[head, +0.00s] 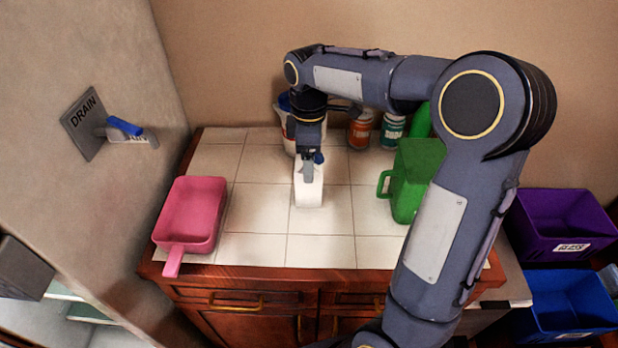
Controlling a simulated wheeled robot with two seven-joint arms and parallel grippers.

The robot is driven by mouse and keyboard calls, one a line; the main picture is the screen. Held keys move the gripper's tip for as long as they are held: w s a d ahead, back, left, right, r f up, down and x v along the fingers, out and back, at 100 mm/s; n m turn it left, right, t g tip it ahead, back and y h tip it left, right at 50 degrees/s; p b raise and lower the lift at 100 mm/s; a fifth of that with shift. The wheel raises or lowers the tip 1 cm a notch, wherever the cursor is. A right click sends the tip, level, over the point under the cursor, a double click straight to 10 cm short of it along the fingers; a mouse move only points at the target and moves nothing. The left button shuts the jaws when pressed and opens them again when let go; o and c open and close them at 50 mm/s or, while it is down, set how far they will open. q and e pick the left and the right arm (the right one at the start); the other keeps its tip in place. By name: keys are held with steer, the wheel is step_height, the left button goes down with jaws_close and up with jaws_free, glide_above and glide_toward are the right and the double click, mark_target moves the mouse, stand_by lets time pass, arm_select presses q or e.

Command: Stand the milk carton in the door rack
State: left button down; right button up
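The milk carton (309,192) is a white box standing upright on the tiled counter, near its middle. My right gripper (307,172) points down at the carton's top from above. One finger shows in front of the carton's upper part; the other is hidden, so I cannot tell whether the fingers press on it. A small blue part, perhaps a cap, shows beside the finger. My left gripper is not recognisable in the head view. Pale shelves with greenish edges (88,313) show at the lower left; I cannot tell whether they include the door rack.
A pink pan (192,215) sits at the counter's left edge. A green jug (417,180) stands right of the carton. An orange can (360,130) and a green-labelled can (393,128) stand behind. Purple (560,220) and blue bins (572,300) lie right. The front tiles are clear.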

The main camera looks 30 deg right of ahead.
jaws_close()
stand_by(0.5)
steer(key=shift+r, duration=0.1)
